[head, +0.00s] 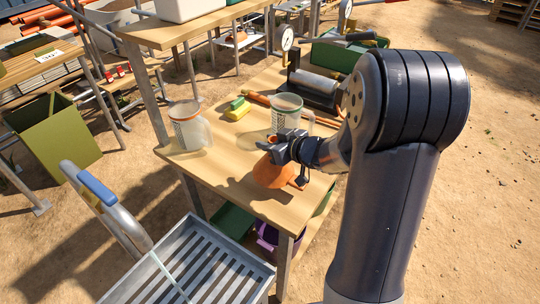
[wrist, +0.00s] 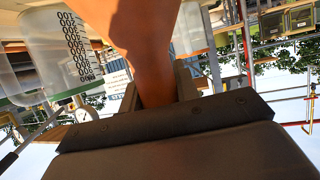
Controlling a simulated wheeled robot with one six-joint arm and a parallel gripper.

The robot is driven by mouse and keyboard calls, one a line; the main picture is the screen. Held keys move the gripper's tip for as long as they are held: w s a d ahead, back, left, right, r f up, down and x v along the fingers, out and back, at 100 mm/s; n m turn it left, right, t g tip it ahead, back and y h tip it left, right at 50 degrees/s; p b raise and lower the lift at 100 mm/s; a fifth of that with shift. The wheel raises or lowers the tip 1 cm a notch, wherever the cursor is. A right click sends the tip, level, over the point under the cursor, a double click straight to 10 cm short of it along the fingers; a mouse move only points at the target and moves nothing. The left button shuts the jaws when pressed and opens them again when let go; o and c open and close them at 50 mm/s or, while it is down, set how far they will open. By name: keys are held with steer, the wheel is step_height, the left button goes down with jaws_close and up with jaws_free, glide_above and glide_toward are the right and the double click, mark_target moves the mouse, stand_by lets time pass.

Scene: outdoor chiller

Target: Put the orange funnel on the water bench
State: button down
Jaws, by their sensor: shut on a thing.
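The orange funnel (head: 272,174) is over the near part of a wooden bench (head: 220,171) in the head view, its wide part low. I cannot tell whether it touches the top. My gripper (head: 275,149) is shut on the funnel's narrow part. In the wrist view, the orange funnel (wrist: 146,45) runs down between the two jaws (wrist: 158,88) and fills the upper middle. My arm and gripper hide part of the funnel in the head view. No label shows that this is the water bench.
A clear measuring jug (head: 188,127) stands at the bench's left and another (head: 287,110) just behind my gripper. A yellow-green sponge (head: 238,108) and a dark cylindrical device (head: 313,90) are farther back. A grey slatted cart (head: 190,275) is in front. The bench's near left is clear.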

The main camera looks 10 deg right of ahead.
mark_target(268, 175)
steer(key=shift+f+b, duration=0.35)
steer(key=shift+f, duration=1.75)
steer(key=shift+f, duration=0.25)
steer(key=c, duration=1.1)
jaws_free()
steer(key=shift+r, duration=0.1)
